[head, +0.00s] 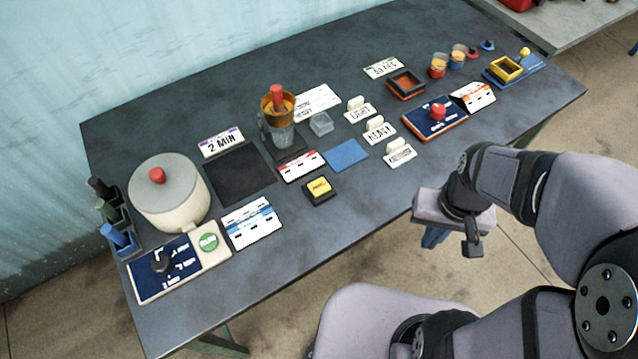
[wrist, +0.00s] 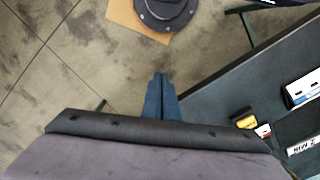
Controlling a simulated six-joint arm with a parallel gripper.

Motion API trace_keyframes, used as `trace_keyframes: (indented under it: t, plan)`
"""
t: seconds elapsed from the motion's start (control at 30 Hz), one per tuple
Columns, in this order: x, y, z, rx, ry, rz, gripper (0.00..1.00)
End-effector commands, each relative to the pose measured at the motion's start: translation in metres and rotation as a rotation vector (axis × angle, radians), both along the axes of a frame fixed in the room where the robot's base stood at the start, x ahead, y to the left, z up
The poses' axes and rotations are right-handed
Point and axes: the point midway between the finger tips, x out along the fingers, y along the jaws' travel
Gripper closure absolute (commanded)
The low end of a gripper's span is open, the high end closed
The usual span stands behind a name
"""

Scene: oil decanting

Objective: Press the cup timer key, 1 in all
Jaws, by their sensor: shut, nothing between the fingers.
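A yellow square key (head: 319,188) in a black housing sits near the table's front edge, with dark lettering too small to read. It stands in front of a red-and-white card (head: 301,166) and the glass cup (head: 282,134). A round green button (head: 208,241) is on a cream panel further left. No key is clearly marked as the cup timer. The yellow key also shows in the wrist view (wrist: 243,119). My gripper (head: 433,238) is beyond the table's front edge, right of the yellow key and apart from it. Its blue fingers (wrist: 160,84) are shut and empty.
A cream pot (head: 168,194) with a red knob stands at the left. A blue panel with a red knob (head: 437,112) is at the right. White label stands (head: 400,152) and a blue pad (head: 346,155) lie between. Open floor is under my gripper.

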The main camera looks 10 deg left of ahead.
Motion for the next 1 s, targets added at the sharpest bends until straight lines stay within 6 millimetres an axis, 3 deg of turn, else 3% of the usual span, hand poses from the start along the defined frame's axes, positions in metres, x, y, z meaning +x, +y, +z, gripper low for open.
trace_keyframes:
  t: [0.8,1.0]
  plan:
    - [0.0,0.004,0.005,0.0,0.002,0.016,1.0]
    - [-0.015,0.015,0.0,-0.003,0.09,0.074,1.0]
